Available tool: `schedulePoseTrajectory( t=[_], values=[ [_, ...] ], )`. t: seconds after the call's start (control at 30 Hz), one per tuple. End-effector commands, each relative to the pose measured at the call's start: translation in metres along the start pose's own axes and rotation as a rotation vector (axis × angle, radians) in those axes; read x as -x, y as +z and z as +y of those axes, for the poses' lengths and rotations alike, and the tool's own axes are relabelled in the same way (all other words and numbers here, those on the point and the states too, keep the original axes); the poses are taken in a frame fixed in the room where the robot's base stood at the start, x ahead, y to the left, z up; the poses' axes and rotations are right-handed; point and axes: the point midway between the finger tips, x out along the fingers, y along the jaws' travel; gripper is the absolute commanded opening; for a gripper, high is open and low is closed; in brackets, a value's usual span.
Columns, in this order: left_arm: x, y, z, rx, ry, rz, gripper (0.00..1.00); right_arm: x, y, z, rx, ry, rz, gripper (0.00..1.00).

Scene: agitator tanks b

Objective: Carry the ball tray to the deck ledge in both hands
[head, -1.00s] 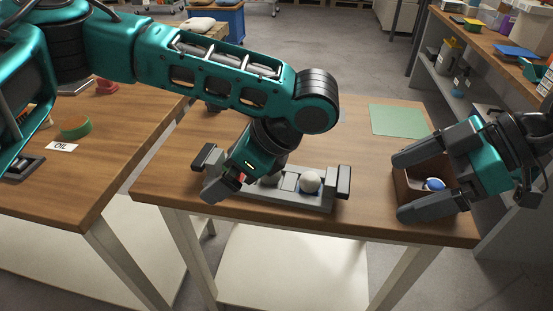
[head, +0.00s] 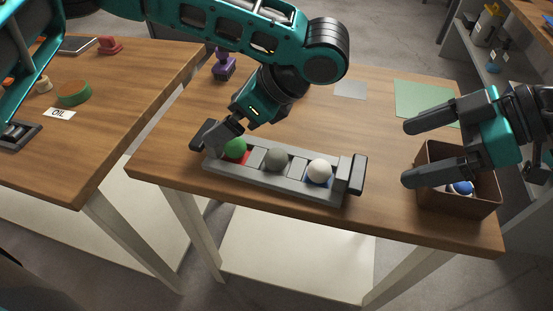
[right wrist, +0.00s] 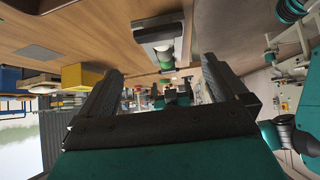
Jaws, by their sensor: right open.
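The ball tray (head: 262,183) is a long grey tray on the front of the middle wooden table, with a dark upright handle at each end. A green ball (head: 235,148), a grey ball (head: 276,159) and a white ball (head: 319,171) sit in it in a row. My left gripper (head: 223,134) is at the tray's left end, between the left handle and the green ball; its grip there is unclear. My right gripper (head: 408,153) is open and empty, to the right of the tray and apart from it. I cannot pick out the deck ledge.
A brown open box (head: 457,205) with blue and white items stands near my right gripper. A green mat (head: 425,101) and a grey card (head: 350,90) lie farther back. A purple object (head: 223,66) stands behind my left arm. A gap separates the left table (head: 110,140).

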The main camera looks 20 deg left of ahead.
Motion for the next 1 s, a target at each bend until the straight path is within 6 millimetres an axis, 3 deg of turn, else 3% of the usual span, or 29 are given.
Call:
schedulePoseTrajectory(
  t=[0.3, 0.5, 0.7, 1.0],
  values=[
    [-0.063, 0.001, 0.001, 0.001, 0.003, -0.001, 1.0, -0.064, 0.0, -0.001, -0.001, -0.005, 0.002, 1.0],
    [-0.093, 0.0, 0.0, 0.0, 0.002, -0.001, 1.0, -0.093, 0.0, -0.001, -0.002, -0.003, 0.001, 1.0],
    [-0.106, 0.0, 0.0, 0.0, 0.0, 0.0, 1.0, -0.107, 0.0, 0.0, -0.001, 0.0, 0.0, 1.0],
    [-0.108, 0.0, 0.0, 0.0, 0.0, 0.001, 1.0, -0.108, 0.0, 0.0, -0.001, 0.0, 0.0, 1.0]
  ],
)
